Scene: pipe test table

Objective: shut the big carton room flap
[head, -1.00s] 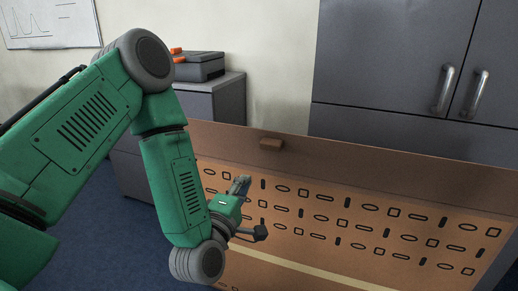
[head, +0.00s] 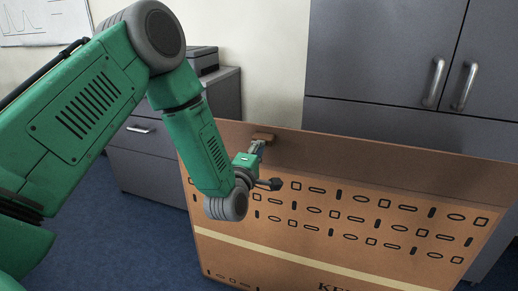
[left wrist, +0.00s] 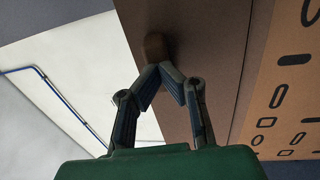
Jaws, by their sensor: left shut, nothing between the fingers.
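The big carton (head: 350,225) is a brown box with rows of dark printed shapes and a pale stripe. Its flap (head: 380,165) is a plain darker brown band along the top, with a small brown tab (head: 264,137) near its left end. My left gripper (head: 257,147) is at the tab, just below it in the head view. In the left wrist view its shut, empty fingertips (left wrist: 163,70) meet just in front of the tab (left wrist: 155,46) by the flap (left wrist: 195,55). I cannot tell whether they touch it. My right gripper is out of view.
Grey cabinets (head: 390,60) with upright handles stand behind the carton. A grey drawer unit (head: 150,165) with a dark box (head: 203,60) on it stands behind my left arm. Blue carpet (head: 110,240) is clear at the left.

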